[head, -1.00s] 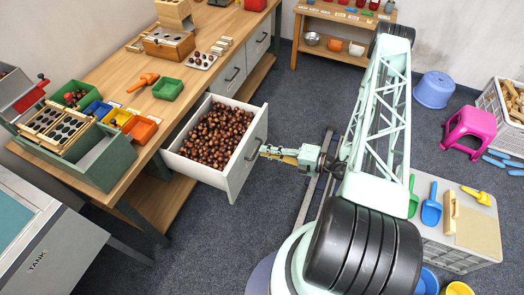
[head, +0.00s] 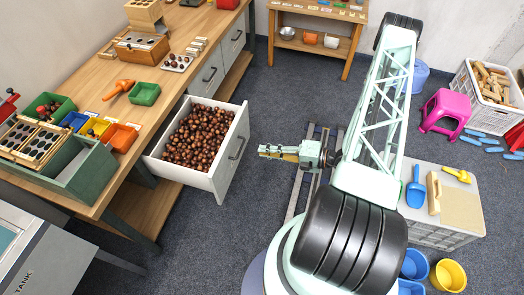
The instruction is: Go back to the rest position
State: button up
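My gripper (head: 264,151) is in the head view, over the floor just right of the open drawer (head: 220,186), with a clear gap to the drawer front. Its fingers look close together, but they are too small to tell whether it is open or shut. I see no object hanging from it. The drawer is pulled out from the workbench and holds many brown chestnuts (head: 197,138).
The wooden workbench (head: 180,84) on the left carries coloured bins, an orange scoop (head: 119,89) and a green tray (head: 63,178). A grey crate (head: 436,232) with scoops stands right of my arm. A pink stool (head: 445,108) is farther back. Dark floor lies free around the gripper.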

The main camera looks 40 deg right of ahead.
jog(key=shift+s+d+r, duration=0.1)
dwell(0.7)
jog(key=w+a+r+n+g+y, duration=0.1)
jog(key=a+r+n+g+y, duration=0.2)
jog(key=r+n, duration=0.45)
jog(key=w+a+r+n+g, duration=0.1)
jog(key=a+r+n+g, duration=0.3)
jog(key=r, duration=0.7)
jog(key=w+a+r+n+g+y, duration=0.1)
jog(key=a+r+n+g+y, duration=0.1)
jog(key=a+r+n, duration=0.6)
jog(key=s+a+r+n+g+h, duration=0.2)
jog(key=s+r+n, duration=0.15)
jog(key=r, duration=0.35)
jog(key=s+a+r+n+g+h, duration=0.1)
jog(key=s+a+r+n+g, duration=0.2)
jog(key=r, duration=0.5)
jog(key=s+a+r+n+t+h, duration=0.2)
jog(key=s+r+n+h, duration=0.3)
jog(key=s+r+n, duration=0.4)
jog(key=s+a+r+n+t+h, duration=0.1)
jog(key=s+r+n+t+h, duration=0.2)
jog(key=s+r+n, duration=0.6)
jog(key=shift+s+a+r+n+h, duration=0.35)
jog(key=shift+r+n+h, duration=0.85)
jog(key=shift+r+n, duration=0.6)
jog(key=shift+r, duration=0.2)
